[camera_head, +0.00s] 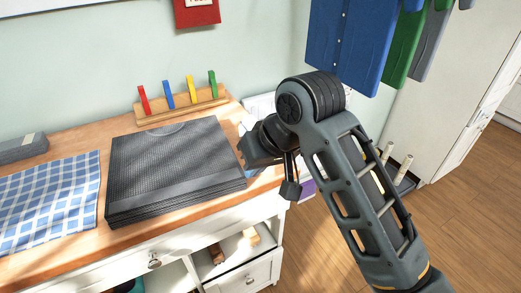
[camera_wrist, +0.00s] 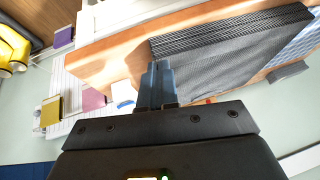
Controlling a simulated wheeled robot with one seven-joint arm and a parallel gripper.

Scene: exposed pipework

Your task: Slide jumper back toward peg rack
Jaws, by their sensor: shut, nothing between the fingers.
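The jumper (camera_head: 175,165) is a folded dark grey knitted stack lying flat on the wooden worktop. The peg rack (camera_head: 182,106) is a low wooden strip with red, blue, yellow and green pegs, just behind the jumper's back edge. My gripper (camera_head: 247,156) is at the jumper's right side, by the worktop's right end. In the wrist view my gripper's fingers (camera_wrist: 157,84) are shut together with nothing between them. Their tips lie close to the jumper's edge (camera_wrist: 230,48); I cannot tell whether they touch it. The peg rack is mostly hidden there behind my gripper's body.
A blue checked cloth (camera_head: 50,203) lies left of the jumper, with a grey folded item (camera_head: 22,148) behind it. Hanging shirts (camera_head: 350,45) are above right. Bare wood (camera_head: 75,140) shows behind the jumper's left side.

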